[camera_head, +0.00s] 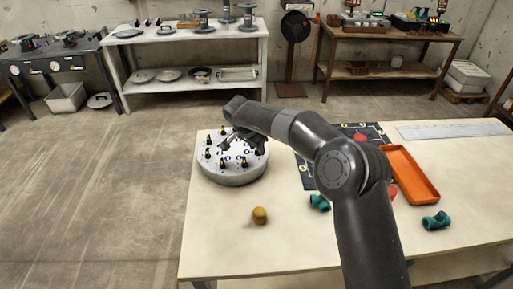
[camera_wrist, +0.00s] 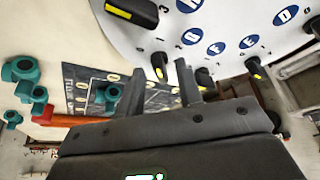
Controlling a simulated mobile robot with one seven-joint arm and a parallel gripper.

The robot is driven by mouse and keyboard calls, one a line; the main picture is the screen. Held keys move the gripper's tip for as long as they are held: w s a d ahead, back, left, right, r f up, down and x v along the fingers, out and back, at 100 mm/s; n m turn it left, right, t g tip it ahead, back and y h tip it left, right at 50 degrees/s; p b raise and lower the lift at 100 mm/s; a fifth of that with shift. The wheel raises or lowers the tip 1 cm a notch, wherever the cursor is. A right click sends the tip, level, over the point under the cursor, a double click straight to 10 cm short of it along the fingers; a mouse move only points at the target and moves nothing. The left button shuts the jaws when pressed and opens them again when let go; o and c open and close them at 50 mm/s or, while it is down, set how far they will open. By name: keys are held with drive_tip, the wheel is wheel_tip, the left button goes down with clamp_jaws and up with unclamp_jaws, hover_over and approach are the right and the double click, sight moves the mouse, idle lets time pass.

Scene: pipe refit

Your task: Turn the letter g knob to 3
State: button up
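A round grey-white knob panel (camera_head: 228,177) stands on the near table's left side, with several black knobs with yellow marks around its top. I cannot read a G for certain. My gripper (camera_wrist: 213,88) is over the panel's rim, its dark fingers apart. A black knob (camera_wrist: 203,75) shows between or just beyond the fingertips, partly hidden; contact cannot be told. Another knob (camera_wrist: 160,65) is to its left. In the head view, my gripper (camera_head: 238,142) is above the panel.
A yellow-brown cylinder (camera_head: 260,215) stands in front of the panel. Teal pipe fittings (camera_head: 436,221), an orange tray (camera_head: 411,174), a black marked board (camera_head: 306,174) and a ruler (camera_head: 452,131) lie to the right. The table's front left is mostly clear.

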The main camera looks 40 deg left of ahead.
drive_tip(key=shift+f, duration=0.15)
clamp_jaws()
idle(0.4)
drive_tip(key=m, duration=0.1)
drive_tip(key=m+h, duration=0.1)
drive_tip(key=m, duration=0.2)
drive_tip(key=shift+a+f+m+h, duration=0.1)
drive_tip(key=shift+a+m+h, duration=0.2)
drive_tip(key=shift+h, duration=0.1)
drive_tip(key=m, duration=0.2)
drive_tip(key=m+g+h, duration=0.1)
drive_tip(key=m, duration=0.1)
drive_tip(key=shift+w+a, duration=0.15)
drive_tip(key=shift+w, duration=0.05)
drive_tip(key=shift+m, duration=0.5)
drive_tip(key=shift+h, duration=0.3)
